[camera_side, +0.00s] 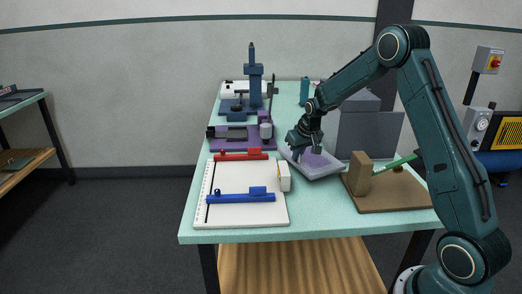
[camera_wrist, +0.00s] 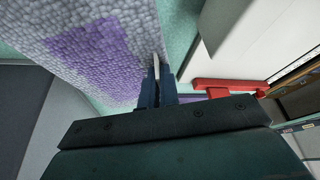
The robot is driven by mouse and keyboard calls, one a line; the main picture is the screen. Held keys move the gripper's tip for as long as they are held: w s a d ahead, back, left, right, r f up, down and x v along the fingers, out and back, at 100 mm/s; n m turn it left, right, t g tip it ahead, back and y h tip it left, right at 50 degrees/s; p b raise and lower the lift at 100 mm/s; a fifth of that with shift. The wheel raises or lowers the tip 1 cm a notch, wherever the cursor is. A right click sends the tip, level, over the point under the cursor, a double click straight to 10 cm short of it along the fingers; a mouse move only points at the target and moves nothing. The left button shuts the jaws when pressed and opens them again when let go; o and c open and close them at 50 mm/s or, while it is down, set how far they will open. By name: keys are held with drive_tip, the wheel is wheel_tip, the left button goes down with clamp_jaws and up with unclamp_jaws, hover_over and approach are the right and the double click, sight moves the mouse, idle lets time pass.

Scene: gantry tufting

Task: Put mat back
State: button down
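The mat (camera_side: 322,167) is a pale grey tufted piece with a purple patch. In the side view it lies at the middle of the table, tilted, with its near-left edge by my gripper (camera_side: 303,146). The wrist view shows its pebbly grey and purple surface (camera_wrist: 90,50) filling the upper left. My gripper (camera_wrist: 156,75) has its fingers close together at the mat's edge, and they appear shut on it. The fingertips are small in the side view, and part of the mat is hidden behind the gripper.
A white board (camera_side: 222,181) with a red bar (camera_side: 240,156) and a blue bar (camera_side: 240,197) lies at left. A small white block (camera_side: 284,177) stands at its right edge. A brown board (camera_side: 400,197) with a wooden block (camera_side: 360,172) is at right.

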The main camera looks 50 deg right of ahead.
drive_tip(key=shift+f, duration=0.3)
drive_tip(key=shift+f, duration=0.55)
drive_tip(key=c, duration=1.6)
unclamp_jaws()
drive_tip(key=shift+c, duration=0.2)
drive_tip(key=shift+r, duration=0.1)
drive_tip(key=shift+s+r, duration=0.1)
drive_tip(key=shift+r, duration=0.75)
drive_tip(key=v, duration=1.1)
drive_tip(key=shift+s, duration=0.2)
drive_tip(key=shift+a+r, duration=0.1)
